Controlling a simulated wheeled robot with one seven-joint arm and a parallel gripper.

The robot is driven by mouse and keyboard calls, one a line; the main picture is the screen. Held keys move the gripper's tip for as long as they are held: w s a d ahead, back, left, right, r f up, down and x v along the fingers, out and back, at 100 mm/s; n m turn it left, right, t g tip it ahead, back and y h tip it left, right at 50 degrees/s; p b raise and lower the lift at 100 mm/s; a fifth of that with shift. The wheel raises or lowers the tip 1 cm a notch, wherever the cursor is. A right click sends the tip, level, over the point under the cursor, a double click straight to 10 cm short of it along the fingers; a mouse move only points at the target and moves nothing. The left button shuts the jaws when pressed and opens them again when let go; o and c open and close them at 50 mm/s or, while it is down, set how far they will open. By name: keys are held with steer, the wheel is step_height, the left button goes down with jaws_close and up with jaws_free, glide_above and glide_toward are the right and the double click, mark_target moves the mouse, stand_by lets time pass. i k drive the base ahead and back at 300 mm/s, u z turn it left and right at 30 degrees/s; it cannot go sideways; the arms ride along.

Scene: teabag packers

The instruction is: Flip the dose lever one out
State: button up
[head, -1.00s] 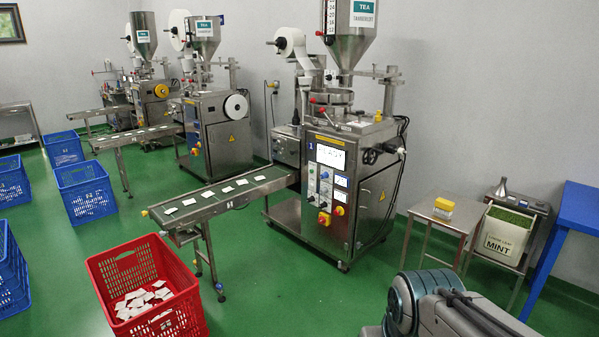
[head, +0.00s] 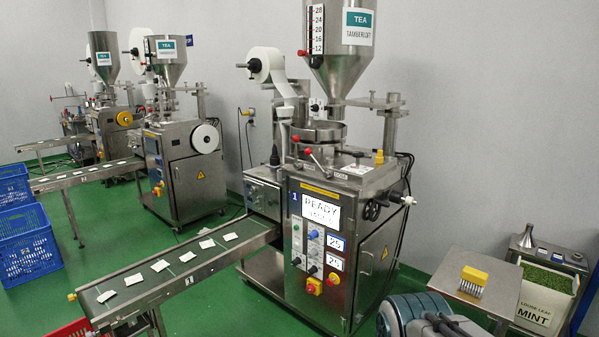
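The nearest packing machine, marked 1 (head: 335,265), stands in the middle of the head view. Its screen (head: 321,212) reads READY. On its top, below the round metal dosing pan (head: 318,132), a lever with a red knob (head: 308,152) points toward the front left. A second red knob (head: 296,139) sits at the pan's left edge. A dark knob (head: 358,155) and a yellow piece (head: 379,157) sit to the right, near small labels too blurred to read surely. I cannot tell which is the dose lever. Only part of my arm shows at the bottom right; my gripper is out of view.
A conveyor (head: 180,275) with several teabags runs left from the machine. A metal side table (head: 470,315) holds a yellow-topped item (head: 473,277). A MINT bin (head: 541,300) stands at the right. Blue crates (head: 27,245) and two more machines are at the left.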

mark_target(308, 152)
steer(key=u, duration=0.2)
steer(key=i, duration=1.8)
steer(key=u, duration=0.45)
steer(key=i, duration=0.8)
steer(key=u, duration=0.1)
